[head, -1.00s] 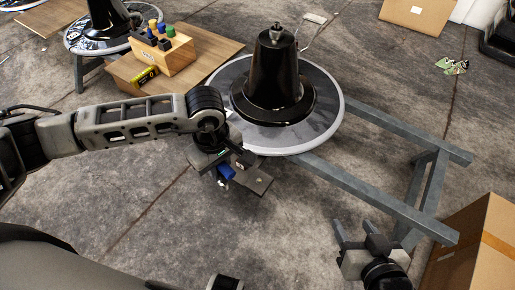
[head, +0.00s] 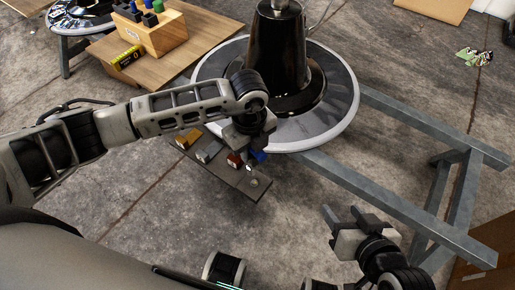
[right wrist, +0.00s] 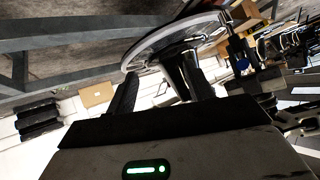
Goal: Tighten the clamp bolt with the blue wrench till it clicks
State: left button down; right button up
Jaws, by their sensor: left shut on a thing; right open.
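My left gripper (head: 256,140) is shut and hangs by the front rim of the round base, over one end of a narrow tool board. A blue piece (head: 258,156), which looks like part of the blue wrench, shows at its jaws; the rest is hidden. Blue also shows beside the disc in the right wrist view (right wrist: 240,50). The black column (head: 279,45) stands on the round base (head: 335,122). A metal fitting (head: 280,4) at its top is cut off, and I cannot tell whether it is the clamp bolt. My right gripper (head: 343,217) is open and empty, right of the board.
The tool board (head: 211,168) carries several small coloured pieces. A grey metal frame (head: 410,115) extends right from the round base. A wooden block (head: 162,38) with coloured handles stands on a board at back left, beside a yellow piece (head: 127,55).

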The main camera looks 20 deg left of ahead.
pick_arm(q)
jog(key=n, duration=0.1)
jog(key=w+f+n, duration=0.1)
jog(key=n, duration=0.1)
jog(key=shift+w+d+f+b, duration=0.2)
jog(key=shift+d+f+b, duration=0.05)
jog(key=shift+b, duration=0.15)
pick_arm(e)
jog(key=shift+w+a+f, duration=0.2)
jog(key=shift+w+f, duration=0.35)
jog(key=shift+f, duration=0.25)
pick_arm(q)
jog(key=shift+a, duration=0.1)
notch_tip(320, 180, down, 6)
jog(key=b, duration=0.3)
jog(key=shift+f+b, duration=0.15)
jog(key=shift+b, duration=0.15)
pick_arm(e)
jog(key=r, duration=0.1)
jog(key=r+t, duration=0.1)
jog(key=a+r+y, duration=0.1)
jog(key=shift+w+a+t, duration=0.1)
jog(key=shift+w+t, duration=0.2)
jog(key=shift+t, duration=0.1)
jog(key=shift+f, duration=0.2)
